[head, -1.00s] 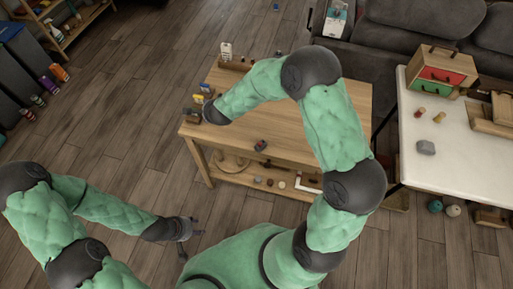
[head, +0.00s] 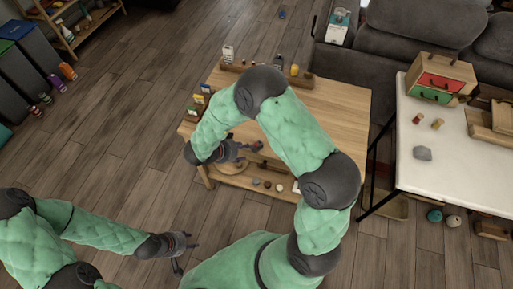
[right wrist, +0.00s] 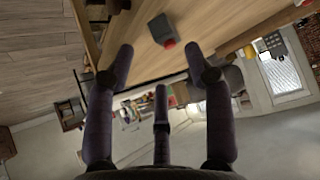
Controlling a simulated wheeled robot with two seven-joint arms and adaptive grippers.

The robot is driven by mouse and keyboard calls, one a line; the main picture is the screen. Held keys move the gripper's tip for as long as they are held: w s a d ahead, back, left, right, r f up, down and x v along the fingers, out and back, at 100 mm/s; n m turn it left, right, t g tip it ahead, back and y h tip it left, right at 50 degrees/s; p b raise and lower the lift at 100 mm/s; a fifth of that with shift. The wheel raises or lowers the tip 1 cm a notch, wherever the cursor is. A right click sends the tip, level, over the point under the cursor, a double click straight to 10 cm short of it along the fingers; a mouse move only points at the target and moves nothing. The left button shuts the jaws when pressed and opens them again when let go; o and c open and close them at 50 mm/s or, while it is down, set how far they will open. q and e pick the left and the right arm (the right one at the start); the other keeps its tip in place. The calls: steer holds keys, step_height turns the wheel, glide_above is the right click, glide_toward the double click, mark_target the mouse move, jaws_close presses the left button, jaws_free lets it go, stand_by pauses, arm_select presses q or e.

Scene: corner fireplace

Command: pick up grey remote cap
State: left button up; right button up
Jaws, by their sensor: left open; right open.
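A small dark grey piece with a red part (right wrist: 162,30) lies on the wooden table in the right wrist view, beyond my open fingertips. It also shows small in the head view (head: 257,147), just right of my right gripper. I cannot tell for sure that it is the grey remote cap. My right gripper (right wrist: 160,58) is open and empty, its fingers apart from the piece; in the head view it (head: 243,151) is over the table's front edge, partly hidden by its wrist. My left gripper (head: 185,257) is open and empty above the floor, away from the table.
The wooden table (head: 340,105) has small items along its back and left edges and several on a lower shelf (head: 235,182). A white table (head: 455,165) with a drawer box (head: 440,78) stands at right. Grey sofas (head: 415,35) are behind.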

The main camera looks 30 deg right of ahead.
mark_target(257, 146)
steer(key=b+x, duration=0.3)
steer(key=x, duration=0.3)
steer(key=shift+w+d+f+b, duration=0.2)
steer(key=shift+w+d+b, duration=0.05)
steer(key=shift+d+b, duration=0.05)
steer(key=shift+c, duration=0.3)
